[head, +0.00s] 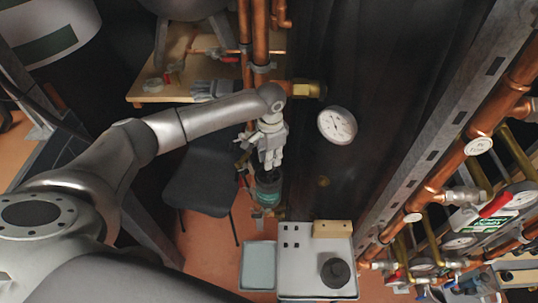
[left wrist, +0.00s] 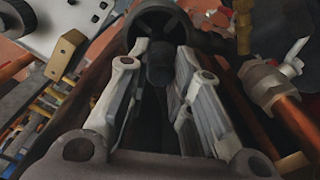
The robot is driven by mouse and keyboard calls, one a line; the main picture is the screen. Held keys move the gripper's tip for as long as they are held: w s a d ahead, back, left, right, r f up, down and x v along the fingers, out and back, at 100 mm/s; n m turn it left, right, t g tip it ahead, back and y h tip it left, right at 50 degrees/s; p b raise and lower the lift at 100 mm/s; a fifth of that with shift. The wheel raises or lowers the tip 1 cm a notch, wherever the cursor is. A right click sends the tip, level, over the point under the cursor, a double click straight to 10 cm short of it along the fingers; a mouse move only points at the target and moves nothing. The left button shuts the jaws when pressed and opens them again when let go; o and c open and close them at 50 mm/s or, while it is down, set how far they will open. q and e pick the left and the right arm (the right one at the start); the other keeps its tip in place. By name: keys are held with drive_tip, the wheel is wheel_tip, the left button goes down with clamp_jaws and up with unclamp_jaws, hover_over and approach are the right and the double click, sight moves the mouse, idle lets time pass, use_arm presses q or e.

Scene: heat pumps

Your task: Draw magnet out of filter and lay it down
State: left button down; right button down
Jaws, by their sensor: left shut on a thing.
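The filter (head: 268,190), a dark canister with a greenish body, stands upright on the pipework just below my left gripper (head: 270,158). In the left wrist view, the filter's round black top (left wrist: 155,22) shows beyond the fingertips. My left gripper (left wrist: 162,60) is shut on a dark cylindrical piece, which I take to be the magnet (left wrist: 160,72). It lines up with the filter's top; how deep it sits inside is hidden. The fingers cover the magnet in the head view. My right gripper is not in view.
A shallow grey tray (head: 258,280) lies at the bottom, beside a white box (head: 300,272) with a black knob (head: 335,272) and a wooden block (head: 333,228). A dark chair (head: 198,180) stands left of the filter. Copper pipes (head: 260,45) and a gauge (head: 337,125) are close by.

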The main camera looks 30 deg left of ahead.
use_arm(q)
drive_tip(key=shift+w+d+f, duration=0.1)
drive_tip(key=shift+d, duration=0.05)
drive_tip(key=c, duration=1.2)
unclamp_jaws()
drive_tip(key=shift+c, duration=0.2)
